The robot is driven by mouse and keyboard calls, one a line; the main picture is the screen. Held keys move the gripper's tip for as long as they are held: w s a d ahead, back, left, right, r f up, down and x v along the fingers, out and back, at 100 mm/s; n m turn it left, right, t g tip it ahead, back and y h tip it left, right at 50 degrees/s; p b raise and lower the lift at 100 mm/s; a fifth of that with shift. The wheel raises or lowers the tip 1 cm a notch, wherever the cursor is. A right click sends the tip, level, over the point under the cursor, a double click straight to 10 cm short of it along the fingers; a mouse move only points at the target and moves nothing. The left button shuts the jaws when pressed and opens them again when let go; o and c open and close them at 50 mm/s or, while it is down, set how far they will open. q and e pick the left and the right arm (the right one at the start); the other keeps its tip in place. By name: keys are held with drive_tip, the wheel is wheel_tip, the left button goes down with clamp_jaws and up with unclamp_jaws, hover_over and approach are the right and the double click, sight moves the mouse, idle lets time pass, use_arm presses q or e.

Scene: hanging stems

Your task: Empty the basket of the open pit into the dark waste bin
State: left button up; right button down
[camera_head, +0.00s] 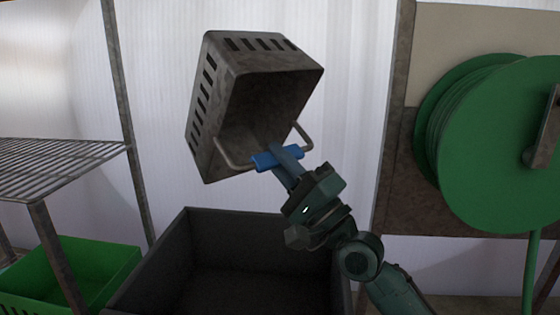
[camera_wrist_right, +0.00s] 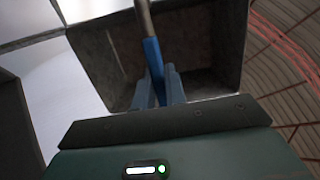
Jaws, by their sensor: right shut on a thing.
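The slotted grey basket (camera_head: 265,62) is held up in the air and strongly tilted, with its open side turned toward me and partly downward. Its inside looks empty in the head view. My right gripper (camera_head: 279,158) is shut on the blue grip of the basket's handle. The wrist view also shows the basket (camera_wrist_right: 200,45) and my right gripper (camera_wrist_right: 159,88) at the blue grip. The dark waste bin (camera_head: 180,245) stands below the basket; its deeper inside is too dark to make out. The open pit cannot be made out. My left gripper is not in view.
A green crate (camera_head: 95,262) stands left of the bin, under a wire rack shelf (camera_head: 60,165). A large green hose reel (camera_head: 495,145) is mounted at the right. A pale ribbed wall (camera_head: 350,80) is behind the basket.

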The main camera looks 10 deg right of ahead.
drive_tip(key=shift+r+p, duration=1.2)
drive_tip(key=shift+r, duration=0.05)
wheel_tip(320, 180, down, 3)
drive_tip(key=shift+r+b, duration=0.15)
drive_tip(key=shift+b, duration=1)
drive_tip(key=shift+r, duration=0.25)
